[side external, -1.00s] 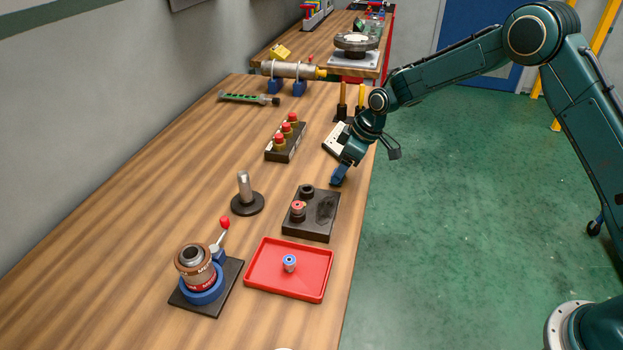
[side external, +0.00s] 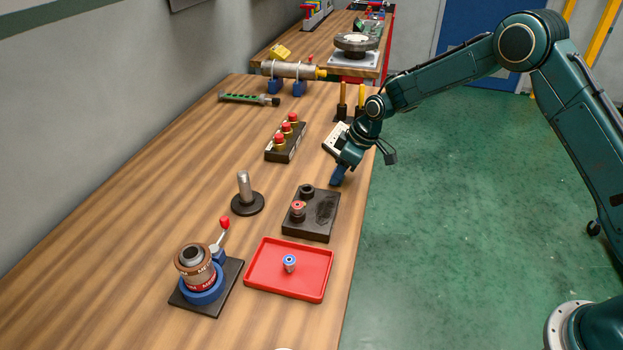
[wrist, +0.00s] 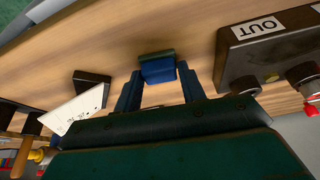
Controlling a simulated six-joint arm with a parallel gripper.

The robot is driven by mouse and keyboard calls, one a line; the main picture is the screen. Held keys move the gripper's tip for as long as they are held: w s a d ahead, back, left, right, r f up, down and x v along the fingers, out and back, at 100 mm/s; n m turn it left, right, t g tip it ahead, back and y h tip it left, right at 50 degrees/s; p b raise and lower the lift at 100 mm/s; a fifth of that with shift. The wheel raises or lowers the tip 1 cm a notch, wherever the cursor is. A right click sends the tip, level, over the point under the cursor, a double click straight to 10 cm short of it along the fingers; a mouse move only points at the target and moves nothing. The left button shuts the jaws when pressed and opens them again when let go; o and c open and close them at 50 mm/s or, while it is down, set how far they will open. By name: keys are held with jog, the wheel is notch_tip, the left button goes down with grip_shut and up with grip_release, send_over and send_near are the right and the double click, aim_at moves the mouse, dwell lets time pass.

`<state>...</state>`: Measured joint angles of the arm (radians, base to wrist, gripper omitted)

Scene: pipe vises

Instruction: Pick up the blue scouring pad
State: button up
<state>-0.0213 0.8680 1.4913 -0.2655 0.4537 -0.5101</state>
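The blue scouring pad (wrist: 158,71) is a small blue block with a dark green layer along its top. In the wrist view it stands on the wooden bench between the tips of my gripper's two blue fingers. My gripper (wrist: 160,76) has its fingers apart, one on each side of the pad. Whether they touch its sides I cannot tell. In the side external view my gripper (side external: 338,178) points down at the bench near its right edge. There the pad cannot be told apart from the blue fingers.
A black block with a knob (side external: 310,225) and a red tray (side external: 262,268) lie nearer the camera. A white panel (side external: 332,140) is just behind my gripper. A red-button box (side external: 285,150) stands to the left. In the wrist view, a black box labelled OUT (wrist: 240,60) is at right.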

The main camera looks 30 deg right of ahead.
jog(key=shift+r, duration=0.1)
notch_tip(320, 180, up, 20)
dwell(1.0)
jog(key=o, duration=0.4)
jog(key=c, duration=0.3)
jog(key=s+a+f, duration=0.2)
jog(key=f, duration=0.1)
jog(key=s+a+f, duration=0.2)
jog(key=f, duration=0.1)
jog(key=s+a+f, duration=0.2)
jog(key=f, duration=0.1)
jog(key=shift+a+f, duration=0.15)
jog(key=shift+a, duration=0.05)
